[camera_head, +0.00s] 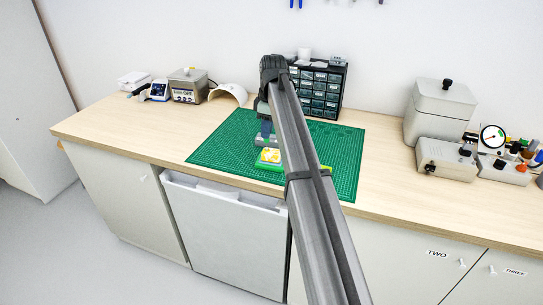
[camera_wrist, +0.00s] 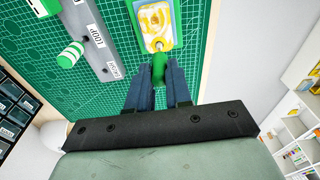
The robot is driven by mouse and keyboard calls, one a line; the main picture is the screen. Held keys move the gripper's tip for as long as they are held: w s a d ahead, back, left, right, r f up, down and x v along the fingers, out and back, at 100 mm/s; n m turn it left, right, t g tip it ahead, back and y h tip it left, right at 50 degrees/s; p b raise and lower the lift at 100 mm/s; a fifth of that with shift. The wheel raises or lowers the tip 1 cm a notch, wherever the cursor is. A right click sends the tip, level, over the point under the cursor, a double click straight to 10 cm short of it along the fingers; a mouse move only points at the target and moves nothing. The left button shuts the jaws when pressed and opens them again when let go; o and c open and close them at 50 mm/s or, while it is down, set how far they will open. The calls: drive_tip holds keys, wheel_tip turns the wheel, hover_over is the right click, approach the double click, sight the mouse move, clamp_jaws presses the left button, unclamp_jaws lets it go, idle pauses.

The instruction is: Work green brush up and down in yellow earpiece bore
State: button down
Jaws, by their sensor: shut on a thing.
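My gripper (camera_wrist: 159,82) is shut on the green brush (camera_wrist: 158,66), just below the earpiece in the wrist view. The brush's far end meets the lower edge of the earpiece, near a small round opening. How deep it sits in the bore cannot be told. In the head view my gripper (camera_head: 266,132) is above the mat, beside the earpiece.
A grey rack (camera_wrist: 92,35) labelled LOOP, with green-ended tools, stands left of the earpiece in the wrist view. The green mat (camera_head: 215,150) is clear on its left. A drawer cabinet (camera_head: 325,90) stands behind; grey devices (camera_head: 440,110) stand at right.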

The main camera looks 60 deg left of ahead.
drive_tip(key=shift+r, duration=0.1)
idle(0.3)
drive_tip(key=shift+r, duration=3.4)
